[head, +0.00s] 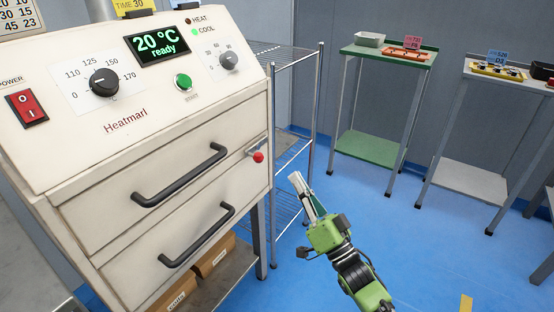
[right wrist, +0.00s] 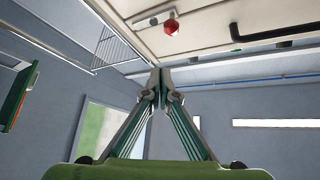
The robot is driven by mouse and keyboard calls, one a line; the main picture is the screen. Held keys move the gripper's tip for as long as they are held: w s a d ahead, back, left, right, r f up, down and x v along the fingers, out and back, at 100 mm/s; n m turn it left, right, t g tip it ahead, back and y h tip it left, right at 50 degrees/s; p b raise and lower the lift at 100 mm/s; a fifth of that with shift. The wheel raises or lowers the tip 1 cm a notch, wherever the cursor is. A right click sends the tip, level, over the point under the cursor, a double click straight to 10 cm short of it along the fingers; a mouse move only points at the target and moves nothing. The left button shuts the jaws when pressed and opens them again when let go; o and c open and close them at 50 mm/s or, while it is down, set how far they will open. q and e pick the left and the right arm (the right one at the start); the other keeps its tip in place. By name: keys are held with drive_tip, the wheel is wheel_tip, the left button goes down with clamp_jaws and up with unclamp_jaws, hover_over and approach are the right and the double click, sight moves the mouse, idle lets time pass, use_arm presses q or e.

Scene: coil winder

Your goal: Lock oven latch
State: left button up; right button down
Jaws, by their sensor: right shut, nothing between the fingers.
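The white oven (head: 190,135), marked Heatmarl, stands at the left of the head view with two black-handled fronts. Its latch (head: 258,156) is a small metal lever with a red ball knob at the right edge of the upper front. The knob also shows in the right wrist view (right wrist: 171,27), above the fingertips. My right gripper (head: 296,178) is shut and empty, to the right of the latch and a little lower in the picture, apart from it. Its closed fingertips also show in the right wrist view (right wrist: 160,78). My left gripper is out of view.
A black upper handle (head: 180,172) and a lower handle (head: 198,236) stick out from the oven. A wire rack (head: 285,150) stands behind the oven's right side. A green table (head: 385,52) and a grey table (head: 500,75) stand at the back. Blue floor is free around my right arm.

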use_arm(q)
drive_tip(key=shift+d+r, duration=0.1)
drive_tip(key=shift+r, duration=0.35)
use_arm(e)
drive_tip(key=shift+a+r+y, duration=0.1)
drive_tip(key=shift+r+y, duration=0.4)
drive_tip(key=shift+r, duration=0.4)
drive_tip(key=shift+s, duration=0.1)
drive_tip(key=b+x, duration=0.1)
drive_tip(key=x, duration=0.9)
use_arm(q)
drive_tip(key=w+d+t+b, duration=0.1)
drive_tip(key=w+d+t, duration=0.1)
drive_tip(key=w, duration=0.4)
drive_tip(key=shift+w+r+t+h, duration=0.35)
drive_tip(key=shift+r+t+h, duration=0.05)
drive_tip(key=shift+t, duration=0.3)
use_arm(e)
drive_tip(key=shift+s+a+f, duration=0.15)
drive_tip(key=shift+a+f, duration=0.35)
drive_tip(key=shift+f, duration=0.35)
drive_tip(key=shift+s+a+f, duration=0.2)
drive_tip(key=shift+a+f, duration=0.35)
drive_tip(key=shift+f, duration=0.35)
